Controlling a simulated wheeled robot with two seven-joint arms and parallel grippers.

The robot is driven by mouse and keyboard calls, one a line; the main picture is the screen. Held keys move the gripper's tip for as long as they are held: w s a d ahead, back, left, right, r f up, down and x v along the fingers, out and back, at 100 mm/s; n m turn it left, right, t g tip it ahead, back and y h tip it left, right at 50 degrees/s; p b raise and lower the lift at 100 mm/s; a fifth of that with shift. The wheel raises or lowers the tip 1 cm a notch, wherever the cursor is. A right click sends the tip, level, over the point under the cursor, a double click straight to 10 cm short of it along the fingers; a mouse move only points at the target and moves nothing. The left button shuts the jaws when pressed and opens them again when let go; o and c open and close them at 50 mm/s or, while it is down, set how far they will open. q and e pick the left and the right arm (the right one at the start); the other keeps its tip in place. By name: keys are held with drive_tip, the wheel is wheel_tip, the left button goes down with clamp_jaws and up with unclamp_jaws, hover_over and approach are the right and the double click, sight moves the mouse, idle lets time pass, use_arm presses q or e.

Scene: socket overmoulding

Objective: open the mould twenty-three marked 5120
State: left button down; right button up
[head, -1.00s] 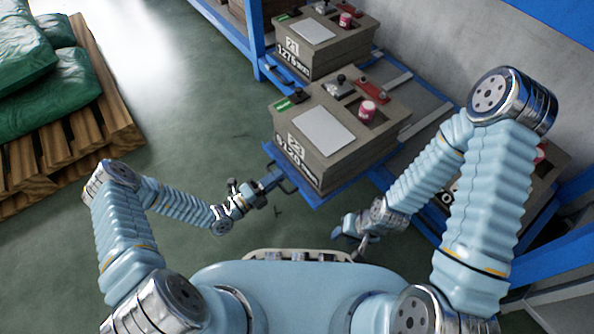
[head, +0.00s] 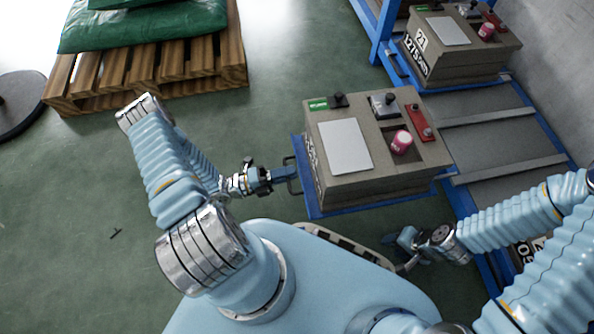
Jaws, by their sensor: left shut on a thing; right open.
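The mould (head: 330,190) is a brown-grey block on a blue pull-out tray (head: 312,207), standing out from the rack. Its front label is seen too edge-on to read now; a second earlier it read 23 and 5120. On its top are a pale plate (head: 344,147), a green tag (head: 318,104), black knobs, a red bar (head: 418,122) and a pink-red pot (head: 401,142). My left gripper (head: 290,175) is shut on the tray's front handle (head: 293,187). My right gripper (head: 396,241) is open and empty, below the tray in the picture, apart from it.
Another mould marked 21 and 1275 (head: 440,65) sits on the blue rack (head: 378,45) at upper right. Bare shelf with rails (head: 505,130) shows behind the tray. A wooden pallet (head: 150,80) with green sacks stands at upper left.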

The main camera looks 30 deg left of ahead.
use_arm(q)
drive_tip(key=shift+s+a, duration=0.25)
drive_tip(key=c, duration=1.3)
unclamp_jaws()
drive_tip(key=shift+a, duration=0.1)
drive_tip(key=v, duration=1.3)
drive_tip(key=shift+s+a, duration=0.25)
